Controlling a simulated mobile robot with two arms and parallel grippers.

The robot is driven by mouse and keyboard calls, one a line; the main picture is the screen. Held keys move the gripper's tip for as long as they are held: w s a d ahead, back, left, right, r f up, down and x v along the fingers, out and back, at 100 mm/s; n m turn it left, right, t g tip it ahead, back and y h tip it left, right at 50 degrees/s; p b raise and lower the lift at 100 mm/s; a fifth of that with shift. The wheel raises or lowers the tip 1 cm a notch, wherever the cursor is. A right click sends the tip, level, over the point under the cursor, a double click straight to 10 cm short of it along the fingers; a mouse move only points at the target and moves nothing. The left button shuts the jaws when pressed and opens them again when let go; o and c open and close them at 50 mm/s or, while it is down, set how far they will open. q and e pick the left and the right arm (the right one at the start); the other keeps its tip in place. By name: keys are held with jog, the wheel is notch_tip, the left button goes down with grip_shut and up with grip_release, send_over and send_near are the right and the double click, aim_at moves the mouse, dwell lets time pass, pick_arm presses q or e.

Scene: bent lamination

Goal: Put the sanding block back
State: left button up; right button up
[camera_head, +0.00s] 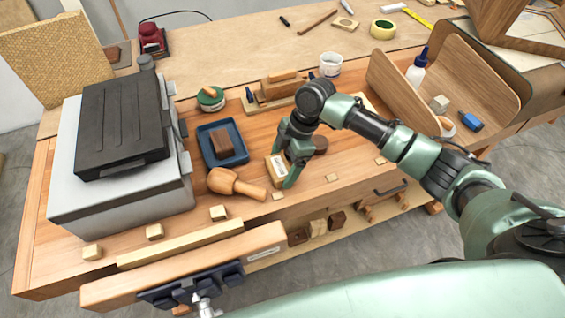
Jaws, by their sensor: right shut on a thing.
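My right gripper (285,166) comes in from the right and points down at the bench. It is shut on a small wooden block (277,171) with a pale label, low over or on the bench top; I cannot tell if it touches the wood. The fingers hide part of the block. I cannot tell for certain whether this is the sanding block. A brown block (222,143) sits in a blue tray (240,158) to the left of the gripper. My left gripper is not in view.
A wooden mallet (235,184) lies close to the left of the gripper. A grey machine (120,150) fills the left.

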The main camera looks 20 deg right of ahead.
jog(key=shift+f, duration=0.1)
jog(key=shift+f, duration=0.1)
jog(key=o, duration=1.3)
jog(key=shift+c, duration=0.2)
jog(key=b+v, duration=0.2)
jog(key=v, duration=1)
jog(key=shift+r, duration=0.25)
jog(key=shift+f, duration=0.1)
